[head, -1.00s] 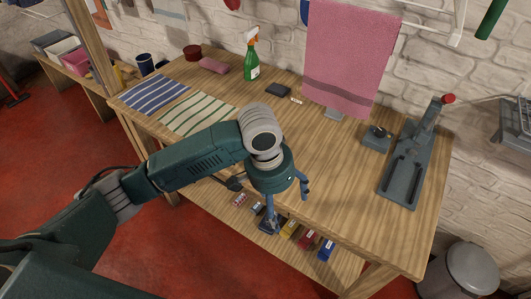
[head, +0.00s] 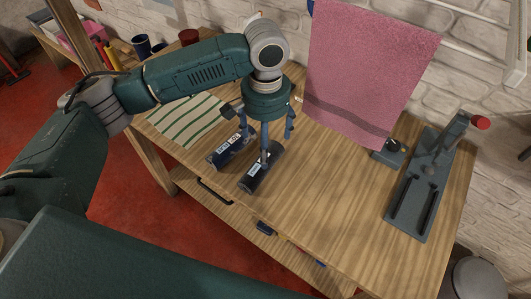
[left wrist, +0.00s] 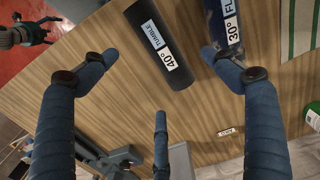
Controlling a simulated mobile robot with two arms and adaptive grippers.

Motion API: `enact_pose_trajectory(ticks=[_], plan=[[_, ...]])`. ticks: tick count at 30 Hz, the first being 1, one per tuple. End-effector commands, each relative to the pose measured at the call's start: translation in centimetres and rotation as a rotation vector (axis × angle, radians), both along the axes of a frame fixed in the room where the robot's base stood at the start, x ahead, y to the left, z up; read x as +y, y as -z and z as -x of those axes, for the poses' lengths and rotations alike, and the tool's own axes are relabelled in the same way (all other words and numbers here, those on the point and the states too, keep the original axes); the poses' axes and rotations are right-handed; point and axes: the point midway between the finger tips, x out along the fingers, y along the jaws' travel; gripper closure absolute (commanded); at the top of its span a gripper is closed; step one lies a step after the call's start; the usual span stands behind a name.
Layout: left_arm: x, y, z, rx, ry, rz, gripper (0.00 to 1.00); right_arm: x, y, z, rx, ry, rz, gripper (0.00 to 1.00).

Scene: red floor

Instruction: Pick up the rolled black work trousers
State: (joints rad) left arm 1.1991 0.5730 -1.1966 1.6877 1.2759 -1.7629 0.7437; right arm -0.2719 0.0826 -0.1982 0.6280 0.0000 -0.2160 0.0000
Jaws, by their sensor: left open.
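The rolled black work trousers (head: 258,180) lie on the wooden tabletop near its front edge, with a white label. In the left wrist view, a black roll (left wrist: 146,18) bears a label reading 40° TUMBLE. A navy roll (head: 232,148) lies beside it; it also shows in the left wrist view (left wrist: 222,10) with a 30° label. My left gripper (head: 262,134) is open and empty, pointing down above the rolls; its fingers (left wrist: 158,70) are spread. One finger partly overlaps the black roll in the head view. What looks like my right gripper (left wrist: 28,34) shows small over the red floor.
A pink towel (head: 368,65) hangs behind the table. A grey tool stand (head: 420,195) stands on the right end. A green-striped cloth (head: 188,122) lies left of the rolls. A shelf is below.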

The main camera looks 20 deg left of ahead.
Motion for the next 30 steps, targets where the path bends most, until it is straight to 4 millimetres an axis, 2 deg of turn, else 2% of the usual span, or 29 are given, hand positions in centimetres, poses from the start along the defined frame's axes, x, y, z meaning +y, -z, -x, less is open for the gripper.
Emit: enact_pose_trajectory(ticks=[6,9,12,16,21,24,30], plan=[[0.1,3.5,0.1,0.005,-0.002,-0.001,0.15,0.0,-0.5,2.7,0.036,0.000,0.002,0.18],[0.0,4.5,0.1,0.003,0.000,-0.001,0.15,0.0,-0.6,4.4,0.060,0.000,0.002,0.18],[0.1,5.2,0.1,0.003,0.000,-0.002,0.15,0.1,-0.7,5.2,0.071,0.000,0.001,0.18],[0.1,6.5,0.2,0.004,0.000,-0.003,0.15,0.3,-1.6,4.8,0.065,0.000,-0.001,0.18],[0.2,9.2,0.2,0.004,-0.001,-0.002,0.15,0.5,-2.5,2.5,0.032,-0.001,-0.004,0.18],[0.1,10.0,0.2,0.003,0.001,-0.002,0.15,0.5,-2.7,1.7,0.019,-0.001,-0.006,0.18],[0.1,10.3,0.1,0.000,0.001,-0.001,0.15,0.5,-2.5,2.1,0.028,-0.001,-0.004,0.18]])
